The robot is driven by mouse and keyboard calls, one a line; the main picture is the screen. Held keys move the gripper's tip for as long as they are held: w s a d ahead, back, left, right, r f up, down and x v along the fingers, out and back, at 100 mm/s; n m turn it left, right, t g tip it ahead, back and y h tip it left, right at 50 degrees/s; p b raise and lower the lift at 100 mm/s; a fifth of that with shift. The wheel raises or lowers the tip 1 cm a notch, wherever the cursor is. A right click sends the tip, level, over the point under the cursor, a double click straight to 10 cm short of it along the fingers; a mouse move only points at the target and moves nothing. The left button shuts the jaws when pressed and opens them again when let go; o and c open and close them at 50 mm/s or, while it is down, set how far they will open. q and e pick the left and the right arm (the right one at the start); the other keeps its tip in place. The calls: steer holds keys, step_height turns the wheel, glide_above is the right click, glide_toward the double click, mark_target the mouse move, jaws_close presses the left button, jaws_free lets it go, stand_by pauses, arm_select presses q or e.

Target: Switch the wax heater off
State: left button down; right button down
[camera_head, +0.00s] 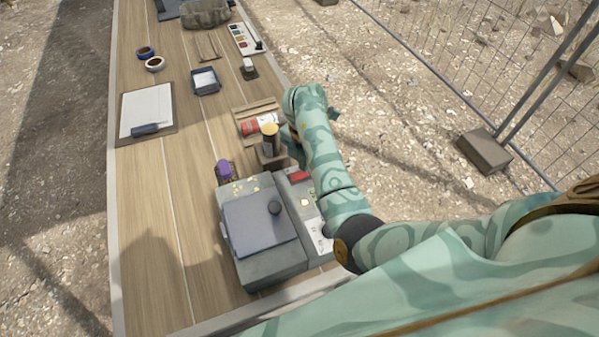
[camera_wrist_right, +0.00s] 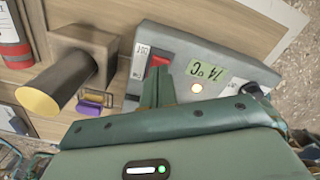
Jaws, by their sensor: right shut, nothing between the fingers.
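The wax heater (camera_head: 238,266) is a grey box with a dark lid and round lid knob, at the front of the bench. In the head view the red switch (camera_head: 299,176) is at the panel's far end. My right gripper (camera_wrist_right: 157,80) is shut and empty, its tips right by the switch, hiding its lower part; I cannot tell whether they touch it. My left gripper is not in view.
A dark cylinder with a yellow top (camera_head: 270,140) stands in a block just beyond the heater. A red-and-white can (camera_head: 258,125) and a purple item (camera_head: 224,168) are close by. A clipboard (camera_head: 163,105) lies at left. The front-left bench is clear.

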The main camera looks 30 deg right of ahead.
steer(key=shift+f+b, duration=0.8)
steer(key=shift+f, duration=0.15)
stand_by(0.9)
step_height(320, 180, up, 7)
steer(key=p, duration=0.6)
steer(key=shift+r, duration=0.15)
steer(key=shift+s+f, duration=0.1)
steer(key=shift+f, duration=0.1)
